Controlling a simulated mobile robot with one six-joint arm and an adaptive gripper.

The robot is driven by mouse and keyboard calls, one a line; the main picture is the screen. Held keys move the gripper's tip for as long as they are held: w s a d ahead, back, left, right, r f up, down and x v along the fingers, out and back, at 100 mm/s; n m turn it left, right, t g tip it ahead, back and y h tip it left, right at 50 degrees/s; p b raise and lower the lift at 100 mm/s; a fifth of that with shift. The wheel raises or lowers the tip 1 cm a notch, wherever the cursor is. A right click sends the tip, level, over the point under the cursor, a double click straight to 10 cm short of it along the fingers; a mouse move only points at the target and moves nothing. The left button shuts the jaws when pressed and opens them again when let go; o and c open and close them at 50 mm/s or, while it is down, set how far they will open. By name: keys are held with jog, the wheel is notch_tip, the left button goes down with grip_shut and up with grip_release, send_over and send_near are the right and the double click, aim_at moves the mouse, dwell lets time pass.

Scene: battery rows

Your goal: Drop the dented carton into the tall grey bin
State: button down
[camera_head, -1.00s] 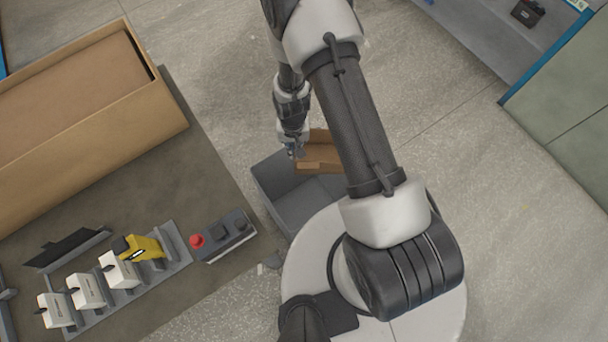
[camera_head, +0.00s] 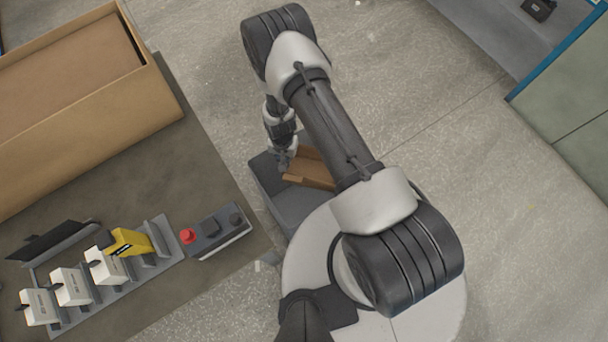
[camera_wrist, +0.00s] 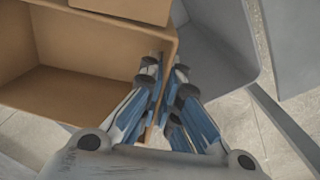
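The dented carton (camera_head: 310,172) is a brown open box. In the wrist view the carton (camera_wrist: 85,55) fills the upper left, its open side showing. My gripper (camera_head: 285,162) is shut on one wall of the carton; the fingers (camera_wrist: 166,85) sit on either side of that wall in the wrist view. The tall grey bin (camera_head: 284,207) stands beside my round base, and the carton overlaps its far right part in the head view. Grey bin surfaces (camera_wrist: 222,45) show right of the fingers in the wrist view. The carton's height over the bin is hard to tell.
A table (camera_head: 190,140) at left holds a large cardboard box (camera_head: 90,150), a rack with white batteries (camera_head: 72,287) and a yellow one (camera_head: 130,241), and a control box with a red button (camera_head: 187,236). A blue-edged grey-green panel (camera_head: 570,105) stands at right. Floor between is clear.

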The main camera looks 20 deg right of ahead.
jog(key=c, duration=2.3)
grip_release()
jog(key=shift+f, duration=0.2)
jog(key=o, duration=0.6)
jog(key=shift+r, duration=0.1)
notch_tip(320, 180, up, 12)
jog(key=shift+f, duration=0.1)
